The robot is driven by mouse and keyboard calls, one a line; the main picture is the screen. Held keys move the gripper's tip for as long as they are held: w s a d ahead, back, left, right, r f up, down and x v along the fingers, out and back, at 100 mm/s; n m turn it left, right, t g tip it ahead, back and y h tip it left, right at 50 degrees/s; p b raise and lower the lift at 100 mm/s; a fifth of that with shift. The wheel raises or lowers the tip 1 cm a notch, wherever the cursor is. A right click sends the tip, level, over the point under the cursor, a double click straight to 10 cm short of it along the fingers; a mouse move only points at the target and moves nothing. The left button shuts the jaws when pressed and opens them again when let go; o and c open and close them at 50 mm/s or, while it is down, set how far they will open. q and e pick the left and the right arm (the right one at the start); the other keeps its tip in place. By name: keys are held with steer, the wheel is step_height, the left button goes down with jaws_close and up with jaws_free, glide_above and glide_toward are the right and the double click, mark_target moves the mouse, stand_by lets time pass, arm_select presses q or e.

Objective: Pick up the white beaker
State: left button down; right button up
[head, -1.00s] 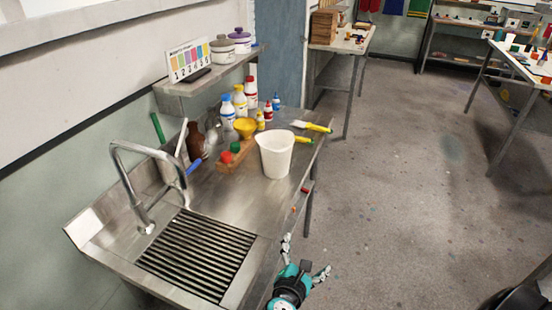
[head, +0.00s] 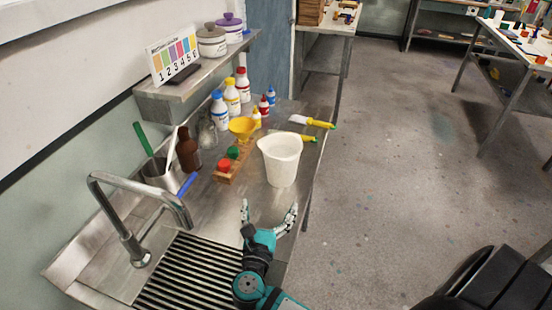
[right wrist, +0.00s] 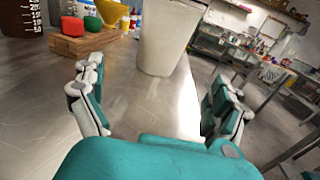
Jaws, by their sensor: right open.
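The white beaker (head: 283,161) stands upright on the steel counter near its right edge, in the head view. It also shows in the right wrist view (right wrist: 168,38), ahead of the fingers, with its top cut off by the frame. My right gripper (head: 269,208) is open and empty on the near side of the beaker, apart from it. In the right wrist view its spread fingers (right wrist: 160,108) stand left and right of the line to the beaker. My left gripper is in neither view.
A wooden rack (head: 226,174) with red and green caps and a yellow funnel (head: 243,127) stand left of the beaker. Brushes (head: 312,122) lie behind it. A brown bottle (head: 188,149), several other bottles and a tap (head: 135,215) are further left. The counter before the beaker is clear.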

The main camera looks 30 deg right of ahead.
mark_target(279, 175)
steer(key=x, duration=0.2)
steer(key=p+x, duration=0.1)
steer(key=x, duration=0.2)
steer(key=shift+d+r, duration=0.35)
steer(key=shift+d, duration=0.1)
steer(key=p+x, duration=0.1)
steer(key=x, duration=0.2)
steer(key=shift+w+f, duration=0.1)
steer(key=shift+w, duration=0.05)
steer(key=x, duration=0.3)
steer(key=shift+p, duration=0.4)
steer(key=p+x, duration=0.1)
steer(key=x, duration=0.2)
steer(key=shift+w+d+f, duration=0.15)
steer(key=shift+w+d, duration=0.05)
steer(key=shift+w+d+f, duration=0.1)
steer(key=shift+w+d, duration=0.15)
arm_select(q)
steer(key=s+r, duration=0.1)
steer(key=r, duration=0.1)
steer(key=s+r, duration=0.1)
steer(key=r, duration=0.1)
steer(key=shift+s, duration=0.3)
arm_select(e)
steer(key=shift+c, duration=0.3)
steer(key=c, duration=1.1)
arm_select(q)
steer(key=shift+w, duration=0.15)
arm_select(e)
steer(key=shift+c, duration=1.2)
